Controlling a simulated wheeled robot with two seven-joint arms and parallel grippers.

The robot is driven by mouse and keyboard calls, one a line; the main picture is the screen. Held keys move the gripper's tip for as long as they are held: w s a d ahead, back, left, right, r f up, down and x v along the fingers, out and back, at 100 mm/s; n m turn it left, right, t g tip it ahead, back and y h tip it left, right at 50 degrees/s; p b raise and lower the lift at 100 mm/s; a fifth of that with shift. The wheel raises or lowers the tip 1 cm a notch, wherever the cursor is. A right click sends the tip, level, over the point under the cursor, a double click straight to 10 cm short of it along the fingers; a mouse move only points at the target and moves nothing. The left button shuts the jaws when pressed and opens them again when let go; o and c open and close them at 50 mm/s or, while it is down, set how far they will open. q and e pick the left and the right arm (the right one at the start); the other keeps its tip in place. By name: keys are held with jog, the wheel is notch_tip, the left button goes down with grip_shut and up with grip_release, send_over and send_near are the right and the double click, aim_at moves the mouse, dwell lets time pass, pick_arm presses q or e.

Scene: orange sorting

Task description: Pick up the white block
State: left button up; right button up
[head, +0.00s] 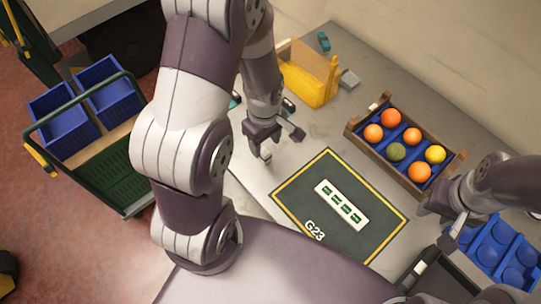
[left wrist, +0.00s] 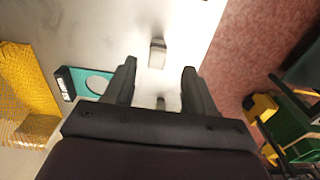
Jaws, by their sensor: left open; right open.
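A small white block (head: 266,156) stands on the grey table near its left edge, just by the left gripper's fingertips in the head view. In the left wrist view the white block (left wrist: 157,54) lies ahead of and between the spread fingers, with clear space around it. My left gripper (head: 277,143) is open and empty; its two fingers also show in the left wrist view (left wrist: 158,80). My right gripper (head: 443,217) is open at the right, away from the block.
A dark mat (head: 300,195) with a white marked strip (head: 342,204) lies in front. A wooden crate (head: 357,136) of fruit and blue trays (head: 500,250) are at the right. A yellow box (head: 310,85) stands behind. A teal item (left wrist: 88,84) lies left of the fingers.

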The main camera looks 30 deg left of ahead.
aim_at(265, 151)
pick_arm(q)
jog(key=f, duration=0.2)
jog(key=a+f, duration=0.1)
jog(key=f, duration=0.1)
jog(key=f+p, duration=0.1)
jog(key=f, duration=0.1)
jog(key=shift+w+a+f, duration=0.15)
jog(key=shift+w+f, duration=0.1)
jog(key=shift+f, duration=0.05)
jog(key=shift+d, duration=0.45)
jog(key=shift+a+f, duration=0.1)
jog(key=shift+a, duration=0.2)
grip_shut()
jog(key=shift+d, duration=0.1)
pick_arm(e)
jog(key=shift+a+r, duration=0.65)
jog(key=shift+a, duration=0.1)
jog(key=shift+d, duration=0.1)
